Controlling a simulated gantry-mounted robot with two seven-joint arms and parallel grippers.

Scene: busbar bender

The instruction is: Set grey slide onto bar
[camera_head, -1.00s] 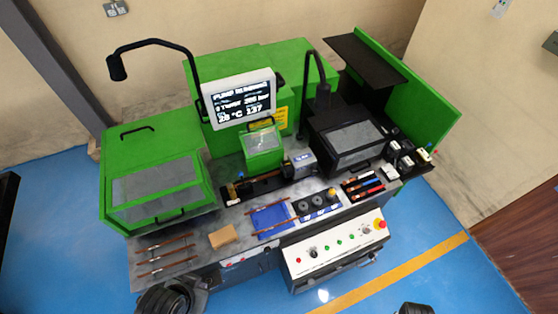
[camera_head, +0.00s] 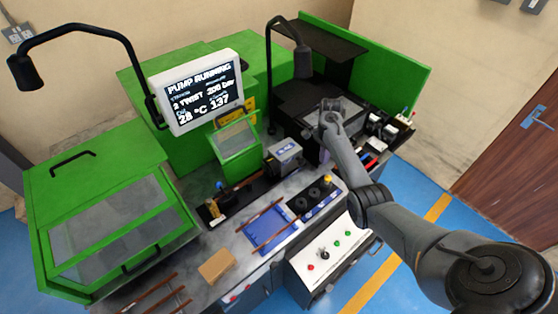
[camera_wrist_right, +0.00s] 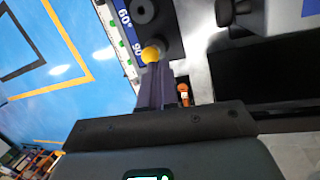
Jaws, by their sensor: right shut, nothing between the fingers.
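A grey block with a small blue label, which looks like the grey slide (camera_head: 284,152), sits on the dark track at the middle of the bench, right of the green guard (camera_head: 237,140). A copper bar (camera_head: 268,240) lies across the blue mat; I cannot tell whether it is the task's bar. My left gripper is not in view.
A control panel (camera_head: 328,248) juts from the bench front. Black dials and the yellow knob (camera_head: 327,181) stand right of the blue mat. A cardboard-coloured block (camera_head: 217,265) and copper bars (camera_head: 160,292) lie at the left front. Black lamp arms rise at the back.

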